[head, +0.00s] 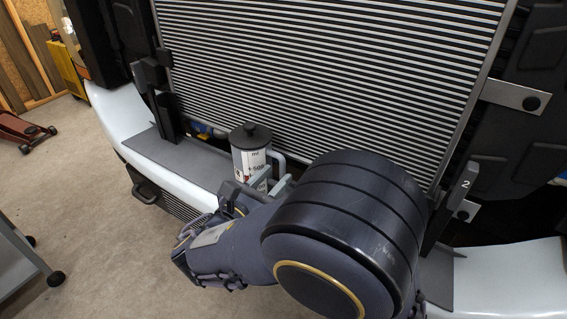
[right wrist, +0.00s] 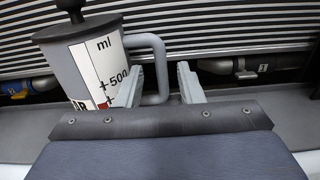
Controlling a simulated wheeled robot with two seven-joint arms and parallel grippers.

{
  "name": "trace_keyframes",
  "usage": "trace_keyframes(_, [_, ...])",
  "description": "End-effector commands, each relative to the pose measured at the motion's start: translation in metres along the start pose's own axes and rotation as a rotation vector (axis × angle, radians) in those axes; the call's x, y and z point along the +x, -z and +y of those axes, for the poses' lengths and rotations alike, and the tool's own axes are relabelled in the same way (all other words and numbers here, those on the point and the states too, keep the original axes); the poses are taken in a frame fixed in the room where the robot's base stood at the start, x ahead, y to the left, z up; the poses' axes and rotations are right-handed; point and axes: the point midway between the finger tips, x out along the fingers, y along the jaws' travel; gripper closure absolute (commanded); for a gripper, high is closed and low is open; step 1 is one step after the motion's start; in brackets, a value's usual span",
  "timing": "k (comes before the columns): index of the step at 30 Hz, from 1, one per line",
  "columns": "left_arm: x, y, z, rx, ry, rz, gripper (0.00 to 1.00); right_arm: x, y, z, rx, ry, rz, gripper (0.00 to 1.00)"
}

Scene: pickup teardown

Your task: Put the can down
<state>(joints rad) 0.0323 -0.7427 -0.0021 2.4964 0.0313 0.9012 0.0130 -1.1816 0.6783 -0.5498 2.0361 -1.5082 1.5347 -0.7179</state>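The can (head: 250,161) is a pale cylinder with a dark lid and knob, a side handle and a printed ml scale. It looks upright in front of the finned radiator, above the grey ledge; its base is hidden. It also shows at the left of the right wrist view (right wrist: 88,68). My right gripper (head: 272,180) is at the handle side. In the right wrist view my fingers (right wrist: 160,86) are apart, one on each side of the handle (right wrist: 160,62), with gaps visible. My left gripper is not in view.
The finned radiator (head: 330,70) rises behind the can, between dark upright brackets (head: 165,105) and (head: 452,195). The grey ledge (head: 180,160) has free room left of the can. A white bumper (head: 115,110) curves in front. A grey cart (head: 22,255) stands at lower left.

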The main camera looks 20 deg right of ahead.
Motion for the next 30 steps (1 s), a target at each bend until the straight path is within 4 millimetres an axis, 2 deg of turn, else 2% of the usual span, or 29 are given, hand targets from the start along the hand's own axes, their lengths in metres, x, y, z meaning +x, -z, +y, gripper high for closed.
trace_keyframes(1, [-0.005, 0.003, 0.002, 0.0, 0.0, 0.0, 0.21, -0.013, -0.003, 0.001, -0.003, -0.004, -0.002, 0.66])
trace_keyframes(6, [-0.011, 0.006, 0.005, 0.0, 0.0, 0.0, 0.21, -0.045, -0.002, 0.001, -0.002, -0.004, -0.002, 0.66])
trace_keyframes(12, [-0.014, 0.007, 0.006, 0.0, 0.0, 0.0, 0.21, -0.064, -0.001, 0.0, -0.001, -0.001, -0.001, 0.66])
trace_keyframes(30, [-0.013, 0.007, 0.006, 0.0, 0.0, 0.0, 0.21, -0.066, 0.0, 0.0, 0.0, 0.0, 0.0, 0.66])
